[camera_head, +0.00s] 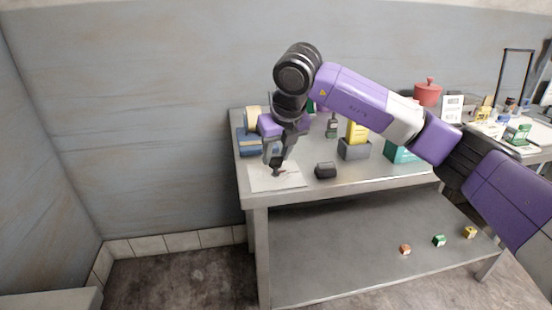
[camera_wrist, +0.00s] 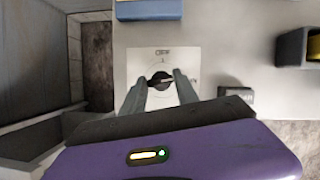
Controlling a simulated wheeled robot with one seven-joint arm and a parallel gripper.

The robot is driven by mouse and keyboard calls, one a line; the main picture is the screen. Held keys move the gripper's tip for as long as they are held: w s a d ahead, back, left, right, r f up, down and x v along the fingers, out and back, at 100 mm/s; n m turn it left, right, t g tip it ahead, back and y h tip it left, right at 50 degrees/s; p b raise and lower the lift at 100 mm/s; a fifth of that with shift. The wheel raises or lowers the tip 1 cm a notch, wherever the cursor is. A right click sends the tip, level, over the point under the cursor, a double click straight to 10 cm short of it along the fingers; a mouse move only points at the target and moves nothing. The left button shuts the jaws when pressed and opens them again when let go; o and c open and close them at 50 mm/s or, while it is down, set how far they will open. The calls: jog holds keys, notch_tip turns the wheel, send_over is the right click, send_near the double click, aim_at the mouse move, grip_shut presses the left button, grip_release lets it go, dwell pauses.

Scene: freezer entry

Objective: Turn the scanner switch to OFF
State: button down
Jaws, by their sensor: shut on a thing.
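The scanner switch shows in the wrist view as a round dark knob (camera_wrist: 160,80) on a white plate (camera_wrist: 135,62) with small printed lettering. The lettering is too small to read surely. My gripper (camera_wrist: 160,82) has one finger on each side of the knob and is shut on it. In the head view my gripper (camera_head: 277,170) points down at the white plate (camera_head: 268,184), near the front left corner of the metal table (camera_head: 345,187). The knob is mostly hidden there by the fingers.
A small black box (camera_head: 325,170) lies right of the plate. A blue item (camera_head: 249,143) lies behind it. A grey bin (camera_head: 354,150) with yellow contents and a teal box (camera_head: 402,152) stand further right. Small boxes, one green (camera_head: 439,240), lie on the lower shelf.

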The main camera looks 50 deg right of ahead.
jog(key=n+b, duration=0.1)
jog(key=n, duration=0.1)
jog(key=n+y, duration=0.1)
jog(key=shift+d+n+b, duration=0.2)
jog(key=shift+n+b, duration=0.15)
jog(key=shift+n, duration=0.05)
jog(key=n+y, duration=0.1)
jog(key=n, duration=0.2)
jog(key=shift+n+y, duration=0.3)
jog(key=shift+y, duration=0.1)
jog(key=n, duration=0.2)
jog(key=n+y+p, duration=0.1)
jog(key=n, duration=0.1)
jog(key=shift+w+d+r+g+y, duration=0.1)
jog(key=shift+d+r+g+y, duration=0.1)
jog(key=shift+g+y, duration=0.1)
jog(key=shift+f+n+g+y+p, duration=0.1)
jog(key=shift+n+g+y+p, duration=0.25)
jog(key=shift+n, duration=0.65)
jog(key=shift+n+g+y+p, duration=0.15)
jog(key=shift+n+p, duration=0.3)
jog(key=shift+n, duration=0.55)
jog(key=c, duration=0.9)
grip_release()
